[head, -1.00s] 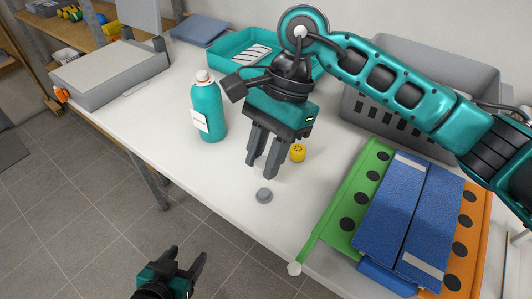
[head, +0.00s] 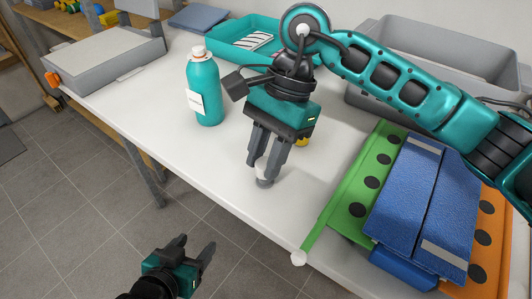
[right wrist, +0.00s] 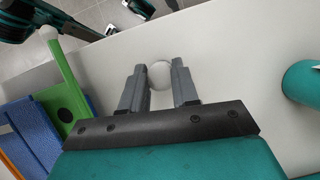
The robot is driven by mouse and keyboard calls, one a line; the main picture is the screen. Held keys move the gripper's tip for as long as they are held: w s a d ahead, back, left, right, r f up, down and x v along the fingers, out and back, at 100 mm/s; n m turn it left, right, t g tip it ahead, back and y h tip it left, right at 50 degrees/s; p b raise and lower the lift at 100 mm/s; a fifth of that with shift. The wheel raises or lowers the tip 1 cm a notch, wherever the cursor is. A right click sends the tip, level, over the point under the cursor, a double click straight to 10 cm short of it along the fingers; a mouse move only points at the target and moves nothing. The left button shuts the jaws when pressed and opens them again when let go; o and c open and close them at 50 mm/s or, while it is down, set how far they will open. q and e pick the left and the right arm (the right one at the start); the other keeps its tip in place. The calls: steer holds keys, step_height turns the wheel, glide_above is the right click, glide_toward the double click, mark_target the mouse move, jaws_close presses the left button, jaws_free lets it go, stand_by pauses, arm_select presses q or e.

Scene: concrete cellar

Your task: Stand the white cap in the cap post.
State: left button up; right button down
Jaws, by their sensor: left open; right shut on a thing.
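My right gripper (head: 267,172) is pointed down over the table and shut on the white cap (head: 262,164). The cap shows as a pale round disc (right wrist: 160,74) between the two fingers in the right wrist view. The fingers partly hide both, and I cannot tell whether cap and post touch. My left gripper (head: 192,255) is open and empty, over the floor in front of the table.
A teal bottle (head: 205,92) stands left of the right gripper. A yellow piece (head: 303,142) is partly hidden behind it. A green strip (head: 345,200) and blue folded cloth (head: 420,205) lie to the right. A teal tray (head: 225,45) and grey crate (head: 375,45) stand behind.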

stand_by(0.3)
steer(key=shift+b, duration=0.35)
steer(key=shift+b, duration=0.35)
stand_by(0.4)
stand_by(0.5)
steer(key=shift+b, duration=0.3)
steer(key=shift+f+b, duration=0.75)
steer(key=shift+f+b, duration=0.3)
stand_by(0.3)
